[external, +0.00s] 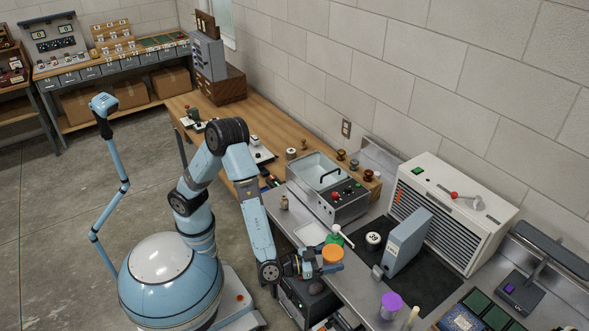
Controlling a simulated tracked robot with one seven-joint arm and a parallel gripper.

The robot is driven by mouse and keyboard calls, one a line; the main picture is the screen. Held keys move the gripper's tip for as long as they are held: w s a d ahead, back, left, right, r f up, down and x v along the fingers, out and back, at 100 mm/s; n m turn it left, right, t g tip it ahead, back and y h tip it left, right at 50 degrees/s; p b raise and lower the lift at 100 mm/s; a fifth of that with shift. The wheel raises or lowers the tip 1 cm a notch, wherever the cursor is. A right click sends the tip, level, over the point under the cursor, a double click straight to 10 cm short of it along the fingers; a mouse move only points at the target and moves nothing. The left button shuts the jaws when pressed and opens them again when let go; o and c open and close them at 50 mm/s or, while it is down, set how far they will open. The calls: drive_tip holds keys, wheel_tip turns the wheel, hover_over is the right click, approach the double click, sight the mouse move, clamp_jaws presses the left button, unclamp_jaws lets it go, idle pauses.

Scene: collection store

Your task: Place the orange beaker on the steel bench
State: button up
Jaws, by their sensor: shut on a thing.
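The orange beaker (332,253) is at my gripper (326,264), which is shut on it. The beaker appears roughly upright, near the front edge of the steel bench (357,287). From this angle I cannot tell whether its base is above the bench top or touching it. The gripper's fingers partly hide the lower part of the beaker. The steel bench runs along the wall at the right.
A green-topped bottle (334,237) stands just behind the beaker. A grey binder-like block (407,243) and a round white dial (373,238) are on the dark mat (432,277). A purple-topped container (391,304) stands near the front edge. A steel bath (322,183) is farther left.

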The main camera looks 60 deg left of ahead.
drive_tip(key=w+d+f, duration=0.2)
drive_tip(key=d, duration=0.1)
drive_tip(key=w+d+f, duration=0.2)
drive_tip(key=d+f, duration=0.1)
drive_tip(key=w+d+f, duration=0.2)
drive_tip(key=d+f, duration=0.1)
drive_tip(key=shift+w+d, duration=0.35)
drive_tip(key=shift+w+d+f, duration=0.35)
drive_tip(key=shift+d+f, duration=0.15)
drive_tip(key=shift+f, duration=0.25)
drive_tip(key=shift+d+f, duration=0.1)
drive_tip(key=shift+f, duration=1.45)
drive_tip(key=shift+f, duration=0.15)
drive_tip(key=o, duration=1.1)
